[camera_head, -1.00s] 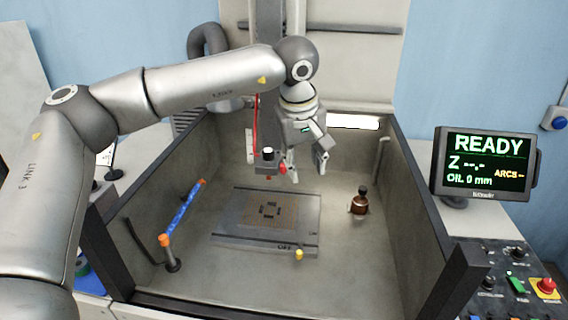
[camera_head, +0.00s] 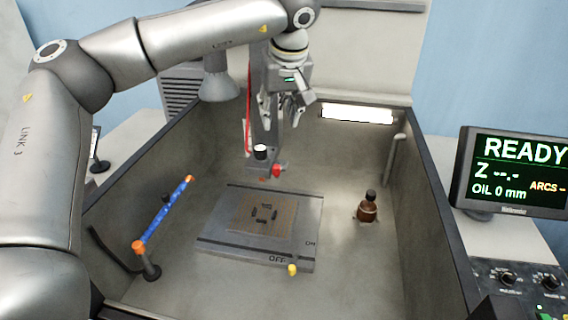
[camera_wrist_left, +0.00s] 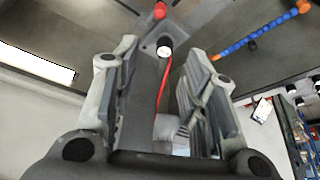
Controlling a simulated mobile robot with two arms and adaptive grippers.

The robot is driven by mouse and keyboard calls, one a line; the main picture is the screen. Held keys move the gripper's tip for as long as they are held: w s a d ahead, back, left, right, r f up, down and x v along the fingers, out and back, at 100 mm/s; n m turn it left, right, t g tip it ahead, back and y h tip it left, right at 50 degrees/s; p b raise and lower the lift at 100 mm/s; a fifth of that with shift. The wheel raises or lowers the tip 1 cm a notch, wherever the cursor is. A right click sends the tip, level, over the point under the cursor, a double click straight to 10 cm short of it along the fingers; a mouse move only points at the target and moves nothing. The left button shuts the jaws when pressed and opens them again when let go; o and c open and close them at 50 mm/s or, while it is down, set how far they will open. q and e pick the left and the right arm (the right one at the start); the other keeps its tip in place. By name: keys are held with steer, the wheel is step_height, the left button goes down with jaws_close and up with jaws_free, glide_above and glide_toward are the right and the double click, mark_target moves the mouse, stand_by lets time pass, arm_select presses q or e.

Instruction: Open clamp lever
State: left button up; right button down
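The clamp lever with a red knob (camera_head: 277,171) sticks out to the right at the lower end of the grey machine head (camera_head: 262,150). A black-and-white round cap (camera_head: 260,152) sits beside it. In the left wrist view, the red knob (camera_wrist_left: 160,11) is at the top edge, beyond the fingertips, with the cap (camera_wrist_left: 164,48) below it. My left gripper (camera_head: 286,112) is open and empty. It hangs above the red knob in the picture, apart from it, near the machine column. My right gripper is in neither view.
The open tank (camera_head: 440,205) has high walls. Inside are a plate marked ON and OFF (camera_head: 225,250) with a yellow knob (camera_head: 292,269), a blue hose with orange ends (camera_head: 165,215), and a brown bottle (camera_head: 367,210). A red cable (camera_head: 248,110) runs down beside the column.

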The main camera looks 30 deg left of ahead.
arm_select(q)
steer(key=b, duration=0.6)
glide_toward(276, 166)
steer(key=r, duration=0.2)
steer(key=p+x, duration=0.1)
steer(key=x, duration=0.4)
steer(key=p+x, duration=0.1)
steer(key=x, duration=0.3)
steer(key=shift+s+d+f, duration=0.1)
steer(key=shift+f, duration=1)
jaws_close()
